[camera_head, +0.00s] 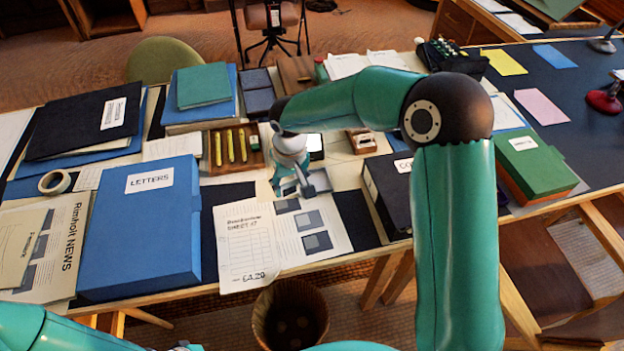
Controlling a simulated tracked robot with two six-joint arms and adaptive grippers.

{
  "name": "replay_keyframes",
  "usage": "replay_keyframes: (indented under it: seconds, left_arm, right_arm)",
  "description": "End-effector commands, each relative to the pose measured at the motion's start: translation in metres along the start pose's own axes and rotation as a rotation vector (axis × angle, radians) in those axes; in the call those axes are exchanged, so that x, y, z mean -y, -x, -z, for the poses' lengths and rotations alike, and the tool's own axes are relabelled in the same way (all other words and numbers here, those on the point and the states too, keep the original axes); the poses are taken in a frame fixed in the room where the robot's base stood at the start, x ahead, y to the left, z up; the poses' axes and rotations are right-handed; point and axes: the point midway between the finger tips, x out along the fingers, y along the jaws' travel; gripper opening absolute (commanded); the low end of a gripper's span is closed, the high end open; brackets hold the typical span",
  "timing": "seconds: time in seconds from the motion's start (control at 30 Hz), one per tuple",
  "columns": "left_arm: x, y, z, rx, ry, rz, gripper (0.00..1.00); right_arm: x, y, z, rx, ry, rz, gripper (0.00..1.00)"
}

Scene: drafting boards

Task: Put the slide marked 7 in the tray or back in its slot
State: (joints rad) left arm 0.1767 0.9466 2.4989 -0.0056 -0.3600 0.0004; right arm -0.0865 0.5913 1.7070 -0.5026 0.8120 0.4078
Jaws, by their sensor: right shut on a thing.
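My right gripper (290,184) points down over the table, just above the printed sheets. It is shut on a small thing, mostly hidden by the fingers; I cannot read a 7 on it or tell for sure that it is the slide. A small bright white panel (315,146) lies behind the gripper, partly covered by my arm. A wooden tray (206,166) holds yellow sticks and a green block, left of the gripper. My left gripper is out of view; only part of that arm shows at lower left.
Printed sheets (247,250) lie in front of the gripper. A blue LETTERS box (140,235) stands to the left, a black box file (388,195) to the right. A green box (535,165) is farther right. A waste basket (290,315) stands below the front edge.

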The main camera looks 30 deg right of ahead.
Motion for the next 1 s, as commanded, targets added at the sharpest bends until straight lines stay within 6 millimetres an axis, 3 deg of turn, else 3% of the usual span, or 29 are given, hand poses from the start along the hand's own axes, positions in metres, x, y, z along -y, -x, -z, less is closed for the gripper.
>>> replay_keyframes:
  seconds: [0.27, 0.47, 0.7, 1.0]
  left_arm:
    - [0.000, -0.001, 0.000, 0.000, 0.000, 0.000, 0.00]
    - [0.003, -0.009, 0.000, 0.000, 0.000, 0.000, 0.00]
    - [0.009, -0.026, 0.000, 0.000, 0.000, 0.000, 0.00]
    - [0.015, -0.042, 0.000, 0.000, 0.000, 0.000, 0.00]
  right_arm:
    - [-0.003, 0.001, 0.003, -0.001, -0.008, -0.003, 0.38]
    - [-0.018, 0.011, 0.024, -0.008, -0.046, -0.021, 0.38]
    - [-0.054, 0.047, 0.062, -0.012, -0.138, -0.047, 0.38]
    - [-0.090, 0.096, 0.080, -0.004, -0.231, -0.038, 0.38]
